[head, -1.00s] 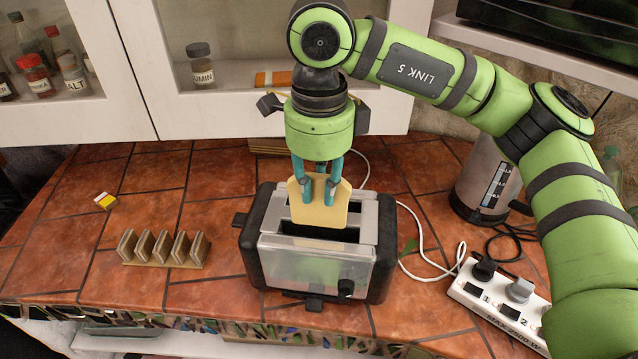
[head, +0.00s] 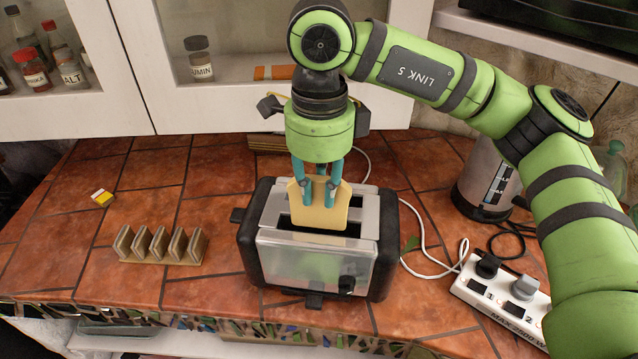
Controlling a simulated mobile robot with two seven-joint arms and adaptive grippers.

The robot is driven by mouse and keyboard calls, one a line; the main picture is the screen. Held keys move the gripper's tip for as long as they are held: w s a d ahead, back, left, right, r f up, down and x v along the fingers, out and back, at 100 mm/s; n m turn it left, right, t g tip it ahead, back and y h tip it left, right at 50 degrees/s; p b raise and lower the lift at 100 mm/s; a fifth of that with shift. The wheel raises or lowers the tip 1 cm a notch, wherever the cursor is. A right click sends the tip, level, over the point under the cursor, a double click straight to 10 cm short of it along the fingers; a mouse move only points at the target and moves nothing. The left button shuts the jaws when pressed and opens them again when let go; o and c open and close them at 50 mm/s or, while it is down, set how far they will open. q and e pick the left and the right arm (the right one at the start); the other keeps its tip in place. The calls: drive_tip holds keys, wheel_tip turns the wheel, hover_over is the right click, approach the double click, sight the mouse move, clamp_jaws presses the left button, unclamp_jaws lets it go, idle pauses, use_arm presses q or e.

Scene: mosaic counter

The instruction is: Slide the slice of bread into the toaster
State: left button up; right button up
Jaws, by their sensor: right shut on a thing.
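The slice of bread (head: 320,217) is pale yellow and upright in my right gripper (head: 320,192). The fingers are shut on its upper part. The silver and black toaster (head: 312,262) stands on the tiled counter below. The slice is over the toaster's top, between its slots; its lower edge meets the dark front slot (head: 318,236) in the picture, and I cannot tell whether it is inside the slot or just above it. My left gripper is not in view.
A wooden rack (head: 163,245) with several slats stands left of the toaster. A power strip (head: 497,297) with plugs and cables lies to the right. A kettle (head: 485,181) stands behind it.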

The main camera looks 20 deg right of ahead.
drive_tip(key=shift+f+b, duration=1.25)
drive_tip(key=shift+f, duration=0.1)
drive_tip(key=o, duration=0.5)
idle(0.3)
drive_tip(key=o, duration=0.6)
wheel_tip(320, 180, up, 12)
drive_tip(key=shift+r, duration=0.1)
idle(0.5)
